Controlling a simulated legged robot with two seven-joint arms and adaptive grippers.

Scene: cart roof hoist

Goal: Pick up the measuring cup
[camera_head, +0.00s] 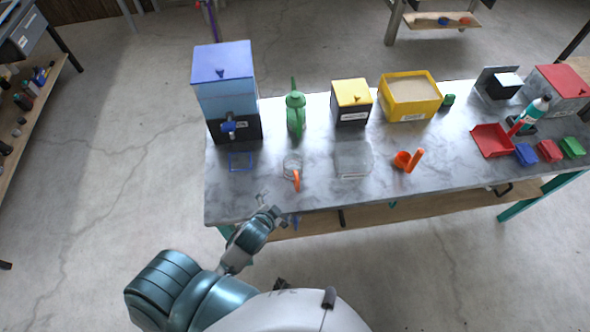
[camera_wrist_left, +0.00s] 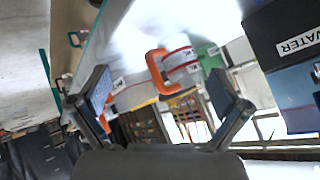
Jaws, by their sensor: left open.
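The measuring cup (camera_head: 292,163) is clear with an orange handle and stands on the grey bench near its front edge. In the left wrist view, the cup (camera_wrist_left: 180,56) shows red markings, and its orange handle lies between the two fingers in the picture. My left gripper (camera_head: 270,207) is open and empty, at the bench's front edge, nearer to me than the cup and a little to its left. In the left wrist view, the open left gripper (camera_wrist_left: 160,92) has its fingers apart on either side of the handle, with a gap in front. My right gripper is not in view.
A blue water dispenser (camera_head: 226,90) stands behind left, with a blue frame (camera_head: 240,161) before it. A green watering can (camera_head: 295,113) is behind the cup. A clear tray (camera_head: 353,158) and an orange scoop (camera_head: 404,161) stand to the right. The bench front is mostly clear.

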